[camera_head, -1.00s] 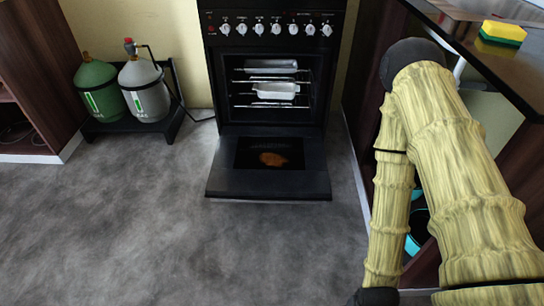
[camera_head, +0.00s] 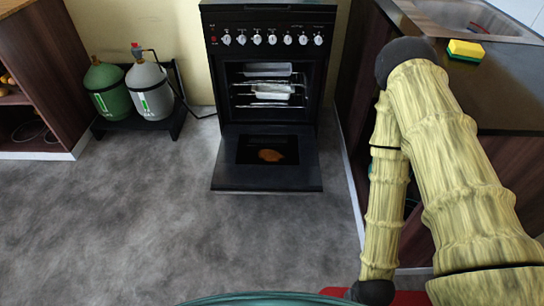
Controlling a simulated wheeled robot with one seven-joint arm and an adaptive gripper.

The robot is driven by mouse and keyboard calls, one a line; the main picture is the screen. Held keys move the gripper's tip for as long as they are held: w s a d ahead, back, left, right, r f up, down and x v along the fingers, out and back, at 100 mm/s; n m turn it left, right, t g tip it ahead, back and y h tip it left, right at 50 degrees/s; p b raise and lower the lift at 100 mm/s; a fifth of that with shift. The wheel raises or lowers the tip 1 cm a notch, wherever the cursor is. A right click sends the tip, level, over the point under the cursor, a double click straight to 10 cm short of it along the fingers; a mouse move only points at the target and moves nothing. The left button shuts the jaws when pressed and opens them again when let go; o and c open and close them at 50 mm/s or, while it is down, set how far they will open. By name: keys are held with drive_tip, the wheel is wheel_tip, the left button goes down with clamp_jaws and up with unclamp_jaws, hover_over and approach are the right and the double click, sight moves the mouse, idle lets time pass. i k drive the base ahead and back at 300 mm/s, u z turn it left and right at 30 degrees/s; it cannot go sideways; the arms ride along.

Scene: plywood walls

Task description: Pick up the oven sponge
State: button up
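The sponge (camera_head: 466,50) is yellow with a green layer. It lies on the dark countertop (camera_head: 500,98) at the upper right, near the sink. My bamboo-textured arm stands in the right part of the view, with its elbow just left of the sponge. My gripper is not visible; the forearm runs down to the lower edge of the picture. Nothing touches the sponge.
A black oven (camera_head: 268,70) stands at the back with its door (camera_head: 266,180) hanging open, trays inside and a brown stain on the door. Gas bottles (camera_head: 150,90) stand at the left beside a wooden shelf (camera_head: 40,70). The grey floor (camera_head: 130,220) between is clear.

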sight(461, 50)
drive_tip(key=u, duration=0.95)
drive_tip(key=k, duration=0.4)
drive_tip(key=z, duration=1.1)
